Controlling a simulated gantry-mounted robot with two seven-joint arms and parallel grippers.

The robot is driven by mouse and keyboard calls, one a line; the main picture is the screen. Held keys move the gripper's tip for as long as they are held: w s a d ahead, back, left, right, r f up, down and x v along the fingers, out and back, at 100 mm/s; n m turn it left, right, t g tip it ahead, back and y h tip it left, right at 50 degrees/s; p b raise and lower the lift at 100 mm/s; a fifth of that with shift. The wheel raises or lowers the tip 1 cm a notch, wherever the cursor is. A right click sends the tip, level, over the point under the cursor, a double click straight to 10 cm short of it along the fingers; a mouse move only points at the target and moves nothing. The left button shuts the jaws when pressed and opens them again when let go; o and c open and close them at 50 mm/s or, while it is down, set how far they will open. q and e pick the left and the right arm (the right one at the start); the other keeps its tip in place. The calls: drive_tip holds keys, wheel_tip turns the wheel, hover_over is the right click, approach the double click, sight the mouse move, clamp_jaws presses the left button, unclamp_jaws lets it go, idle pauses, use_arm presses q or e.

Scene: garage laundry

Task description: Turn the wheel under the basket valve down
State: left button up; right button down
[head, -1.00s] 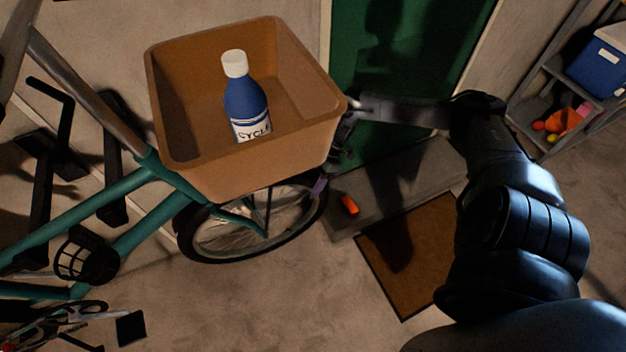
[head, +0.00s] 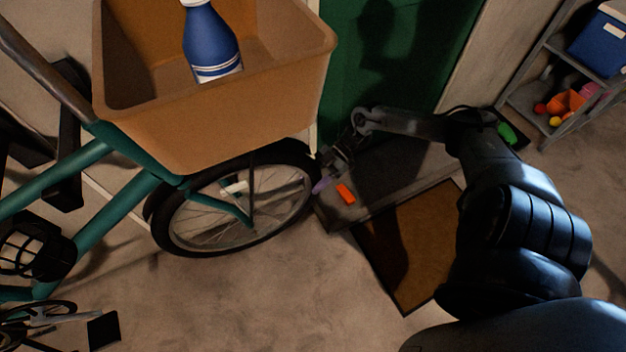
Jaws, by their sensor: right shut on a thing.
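The bicycle wheel (head: 202,252), with a black tyre and thin spokes, stands under the tan basket (head: 220,118). A small pale piece (head: 235,187) shows among the spokes in its upper left half; I cannot tell if it is the valve. My right gripper (head: 322,175) is at the wheel's upper right edge, just below the basket's right corner. It is shut, seemingly on the tyre (head: 303,160), though the dark contact is hard to make out. A small purple piece (head: 320,186) shows at its fingertips. My left gripper is out of view.
A blue bottle (head: 212,45) stands in the basket. An orange object (head: 345,193) lies on the grey step (head: 378,198), near a brown mat (head: 405,250). A green door (head: 385,70) is behind. A shelf (head: 560,60) stands at right. Floor below the wheel is clear.

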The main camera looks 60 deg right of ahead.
drive_tip(key=c, duration=0.5)
unclamp_jaws()
drive_tip(key=shift+c, duration=0.2)
drive_tip(key=shift+s+d+r, duration=0.2)
drive_tip(key=shift+d+r, duration=0.05)
drive_tip(key=shift+d, duration=0.15)
drive_tip(key=v, duration=1)
drive_tip(key=shift+a+f, duration=0.1)
